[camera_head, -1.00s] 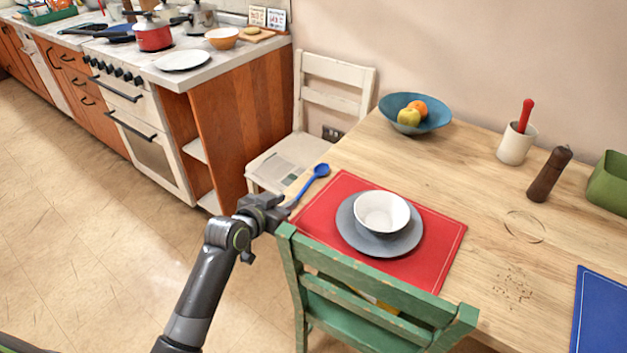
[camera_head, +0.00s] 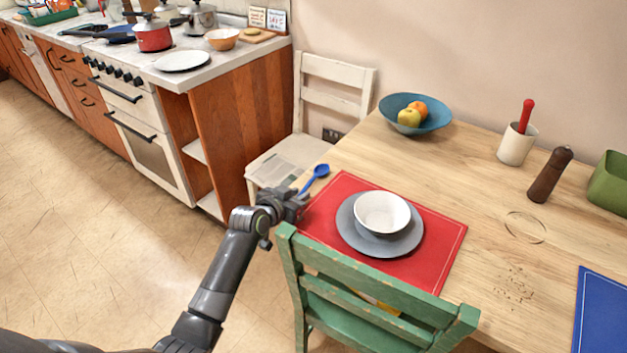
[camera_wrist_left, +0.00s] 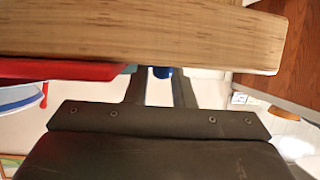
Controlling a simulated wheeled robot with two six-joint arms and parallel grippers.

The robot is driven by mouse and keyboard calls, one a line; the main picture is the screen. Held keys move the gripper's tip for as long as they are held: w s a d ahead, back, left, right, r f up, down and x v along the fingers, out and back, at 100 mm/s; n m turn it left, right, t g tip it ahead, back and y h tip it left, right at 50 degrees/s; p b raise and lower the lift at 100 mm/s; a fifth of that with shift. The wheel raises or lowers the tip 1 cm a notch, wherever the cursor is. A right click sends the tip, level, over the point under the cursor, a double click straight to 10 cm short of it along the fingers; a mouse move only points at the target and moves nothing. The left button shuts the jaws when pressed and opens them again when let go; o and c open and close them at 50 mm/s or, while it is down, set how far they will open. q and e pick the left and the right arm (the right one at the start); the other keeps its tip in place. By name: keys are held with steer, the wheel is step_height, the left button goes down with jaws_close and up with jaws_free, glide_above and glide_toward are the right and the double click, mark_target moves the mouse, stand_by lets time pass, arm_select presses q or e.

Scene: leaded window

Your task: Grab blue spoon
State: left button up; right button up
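The blue spoon (camera_head: 319,172) lies at the table's left edge, beside the red placemat, with its bowl pointing away from me. The near part of its handle is hidden by my left gripper (camera_head: 297,203). In the left wrist view, the two fingers of the left gripper (camera_wrist_left: 160,76) stand apart, with a small blue piece of the spoon (camera_wrist_left: 162,72) showing in the gap between them. I cannot tell whether the fingers touch it. My right gripper is not in view.
The red placemat (camera_head: 437,236) holds a grey plate (camera_head: 357,237) and white bowl (camera_head: 382,211). A green chair (camera_head: 375,318) stands in front, close to my left arm. A white chair (camera_head: 335,84) stands behind the spoon. The wooden table (camera_head: 455,165) has free room at its middle.

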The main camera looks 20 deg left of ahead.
arm_select(q)
jaws_close()
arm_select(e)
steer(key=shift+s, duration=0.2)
arm_select(q)
steer(key=shift+r, duration=0.15)
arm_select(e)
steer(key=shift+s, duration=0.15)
